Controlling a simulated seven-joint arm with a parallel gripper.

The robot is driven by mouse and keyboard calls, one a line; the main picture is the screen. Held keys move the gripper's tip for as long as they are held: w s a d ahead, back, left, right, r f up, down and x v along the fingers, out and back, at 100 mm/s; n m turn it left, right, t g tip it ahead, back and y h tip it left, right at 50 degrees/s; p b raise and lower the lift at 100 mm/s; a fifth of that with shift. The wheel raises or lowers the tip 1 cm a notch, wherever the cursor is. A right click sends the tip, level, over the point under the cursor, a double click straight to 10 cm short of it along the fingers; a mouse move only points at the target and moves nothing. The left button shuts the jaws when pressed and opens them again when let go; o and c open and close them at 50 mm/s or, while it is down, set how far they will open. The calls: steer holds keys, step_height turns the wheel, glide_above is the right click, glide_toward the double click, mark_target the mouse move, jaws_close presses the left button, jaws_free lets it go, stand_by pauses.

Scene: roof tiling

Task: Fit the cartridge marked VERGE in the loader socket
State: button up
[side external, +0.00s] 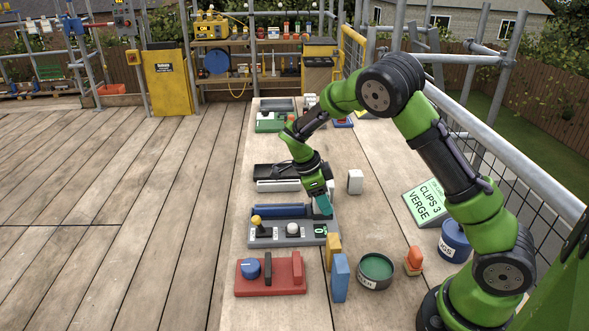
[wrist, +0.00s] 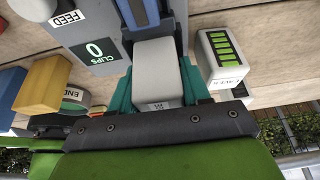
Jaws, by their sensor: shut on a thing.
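My gripper (wrist: 157,92) has teal fingers shut on a pale grey cartridge (wrist: 157,57) in the wrist view. The label on its near end is small and partly hidden, so I cannot read it fully. The cartridge's far end is at the grey loader (wrist: 95,22), lined up with a dark socket opening with a blue strip beyond; how deep it sits I cannot tell. The loader's display reads 0 CLIPS. In the side view my gripper (side external: 324,203) is low at the right end of the loader (side external: 275,239), and hides the held cartridge.
A second white cartridge (side external: 355,182), marked EAVES in the wrist view (wrist: 221,58), stands right of the gripper. A sign (side external: 427,203) reads CLIPS 3 VERGE. Yellow (side external: 333,250) and blue (side external: 340,278) blocks, a green-topped tin (side external: 375,270) and a red switch base (side external: 285,284) stand nearby.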

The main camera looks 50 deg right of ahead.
steer(key=shift+s+a+f, duration=0.15)
steer(key=shift+a+f, duration=0.05)
steer(key=shift+f, duration=0.7)
steer(key=o, duration=1.1)
steer(key=shift+d+r, duration=0.15)
steer(key=shift+r, duration=3.55)
steer(key=shift+r, duration=0.1)
steer(key=s+a+r+n+t+y, duration=0.1)
steer(key=s+a+r+n+t, duration=0.2)
steer(key=n, duration=0.4)
steer(key=s+a+r+n+t+y, duration=0.2)
steer(key=s+a+r+n+t, duration=0.2)
steer(key=s+r+n, duration=0.3)
steer(key=s+a+r+n+t+y, duration=0.2)
steer(key=s+a+r+n, duration=0.3)
steer(key=n, duration=0.4)
steer(key=shift+s+a+t, duration=0.2)
steer(key=shift+s+t, duration=0.5)
steer(key=shift+s, duration=0.05)
